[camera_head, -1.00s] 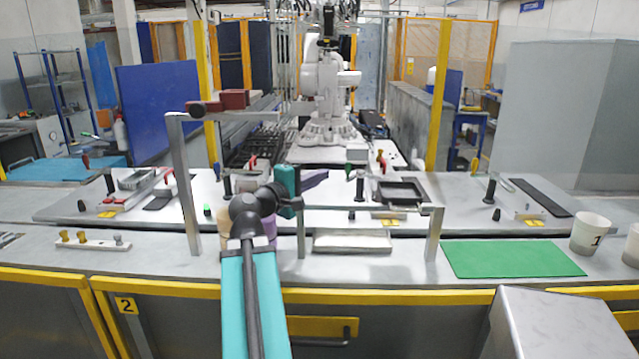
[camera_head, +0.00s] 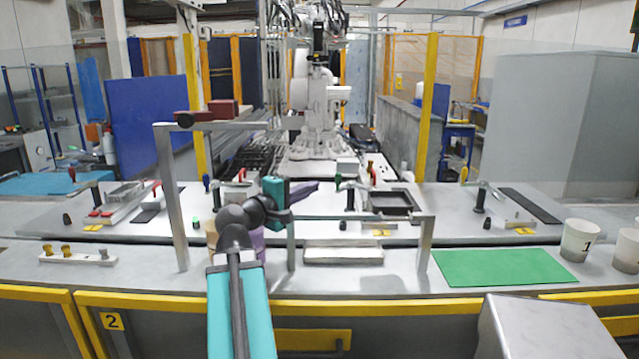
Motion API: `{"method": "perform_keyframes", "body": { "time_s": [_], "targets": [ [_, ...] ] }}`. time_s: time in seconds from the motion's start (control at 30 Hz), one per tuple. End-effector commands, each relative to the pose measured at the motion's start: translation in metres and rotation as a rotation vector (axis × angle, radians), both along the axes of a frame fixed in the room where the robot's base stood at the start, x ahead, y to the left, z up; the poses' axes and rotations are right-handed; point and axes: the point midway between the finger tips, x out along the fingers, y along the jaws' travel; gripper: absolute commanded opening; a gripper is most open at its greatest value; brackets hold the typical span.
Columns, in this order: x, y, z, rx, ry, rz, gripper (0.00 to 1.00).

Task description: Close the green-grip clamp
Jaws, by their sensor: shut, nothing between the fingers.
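A small green grip (camera_head: 338,181) shows at the back of the bench, right of my arm's end. It appears to belong to a clamp near the black tray, but the grip is too small to tell whether the clamp is open or closed. My gripper (camera_head: 308,190) shows as a dark purple shape beyond the teal wrist, to the left of the green grip. It is shut with nothing visible in it. It appears apart from the grip, though the depth between them is hard to judge.
A metal frame (camera_head: 166,195) with a crossbar stands at the left, and a shorter post (camera_head: 426,245) stands at the right. A black tray (camera_head: 388,203), a pale block (camera_head: 343,254), a green mat (camera_head: 505,267) and a white cup (camera_head: 579,240) sit on the benches. Other clamps stand along the back.

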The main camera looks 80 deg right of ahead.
Motion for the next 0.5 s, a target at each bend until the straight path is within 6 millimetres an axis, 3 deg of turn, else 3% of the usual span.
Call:
{"method": "perform_keyframes", "body": {
  "time_s": [0.2, 0.5],
  "targets": [
    [-0.012, -0.007, 0.002, -0.035, -0.071, -0.105, 0.0],
    [-0.003, -0.024, 0.006, -0.05, -0.085, -0.22, 0.0]
  ]
}}
